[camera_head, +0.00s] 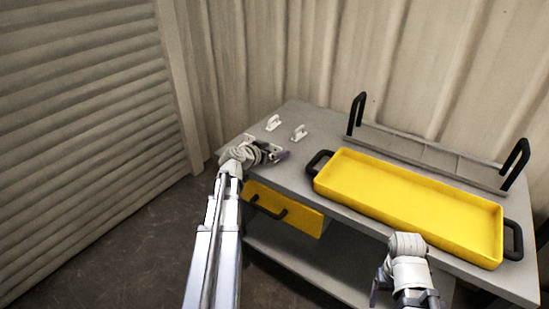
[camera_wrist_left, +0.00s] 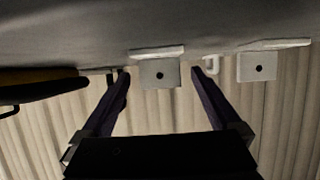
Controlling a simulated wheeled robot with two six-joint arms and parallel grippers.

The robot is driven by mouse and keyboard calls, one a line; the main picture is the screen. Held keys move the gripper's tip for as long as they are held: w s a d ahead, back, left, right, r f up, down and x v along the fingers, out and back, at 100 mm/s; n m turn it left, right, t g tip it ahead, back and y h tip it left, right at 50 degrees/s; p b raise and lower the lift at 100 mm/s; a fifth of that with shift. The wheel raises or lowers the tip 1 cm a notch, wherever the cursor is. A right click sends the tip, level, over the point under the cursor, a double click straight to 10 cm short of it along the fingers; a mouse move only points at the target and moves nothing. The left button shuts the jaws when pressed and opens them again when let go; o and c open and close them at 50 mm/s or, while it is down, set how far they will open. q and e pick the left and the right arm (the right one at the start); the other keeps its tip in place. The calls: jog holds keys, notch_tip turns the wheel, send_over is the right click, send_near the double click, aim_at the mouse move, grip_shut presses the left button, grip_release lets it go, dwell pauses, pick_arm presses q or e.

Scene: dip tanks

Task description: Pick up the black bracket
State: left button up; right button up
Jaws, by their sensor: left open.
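I cannot make out a black bracket in either view. Two pale bracket-like pieces stand near the table's back left: one nearer the corner (camera_head: 273,122) and one to its right (camera_head: 299,132). In the left wrist view, which looks upside down, two pale plates with dark holes show, one between the fingers (camera_wrist_left: 160,73) and one to the right (camera_wrist_left: 263,67). My left gripper (camera_head: 274,154) is open and empty over the table's left edge, in front of the pale pieces and apart from them. My right gripper (camera_head: 379,287) is partly seen at the table's front; its fingers are unclear.
A yellow tray (camera_head: 400,200) with black end handles lies on the grey table (camera_head: 292,172). A rack with two upright black handles (camera_head: 357,112) stands behind it. A yellow drawer (camera_head: 283,210) is below the tabletop near my left arm. A corrugated wall (camera_head: 420,60) rises behind.

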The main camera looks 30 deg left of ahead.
pick_arm(q)
jog(key=shift+x, duration=0.85)
jog(key=shift+s, duration=0.1)
grip_shut()
